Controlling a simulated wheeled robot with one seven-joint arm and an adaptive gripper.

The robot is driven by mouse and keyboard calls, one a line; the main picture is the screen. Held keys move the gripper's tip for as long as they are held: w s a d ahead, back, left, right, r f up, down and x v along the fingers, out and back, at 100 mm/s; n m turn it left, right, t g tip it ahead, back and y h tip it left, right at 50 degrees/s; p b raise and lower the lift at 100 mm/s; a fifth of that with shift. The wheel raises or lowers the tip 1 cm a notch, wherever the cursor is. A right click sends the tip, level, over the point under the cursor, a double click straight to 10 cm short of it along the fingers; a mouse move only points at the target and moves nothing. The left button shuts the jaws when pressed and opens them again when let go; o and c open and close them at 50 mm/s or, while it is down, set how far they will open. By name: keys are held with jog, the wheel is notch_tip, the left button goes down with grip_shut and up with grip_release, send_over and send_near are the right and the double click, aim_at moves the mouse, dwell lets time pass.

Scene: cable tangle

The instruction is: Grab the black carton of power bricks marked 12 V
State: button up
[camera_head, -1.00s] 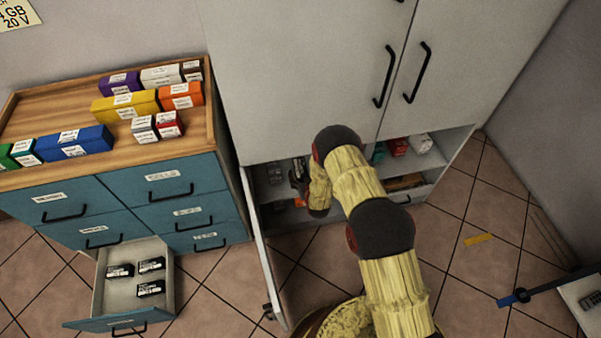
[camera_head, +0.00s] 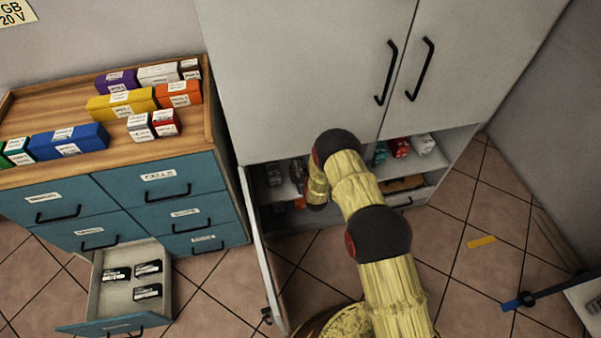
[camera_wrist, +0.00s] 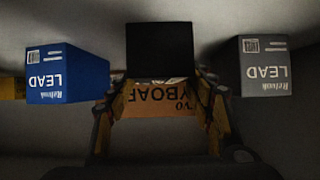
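In the wrist view, a plain black carton (camera_wrist: 160,50) stands straight ahead between my fingers. Its face is dark and I cannot read any marking on it. My gripper (camera_wrist: 162,88) is open, with one finger to each side of the carton's near part; I cannot tell whether they touch it. In the head view, my arm reaches into the lower open compartment of the grey cabinet (camera_head: 300,90), and my gripper and the black carton are hidden behind the arm.
A blue LEAD box (camera_wrist: 68,75) stands to the left of the black carton and a grey LEAD box (camera_wrist: 265,68) to its right. An orange-brown box with partly hidden lettering (camera_wrist: 158,103) shows between the fingers. The cabinet's open door (camera_head: 262,250) is left of my arm.

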jog(key=c, duration=1.1)
jog(key=shift+r, duration=0.2)
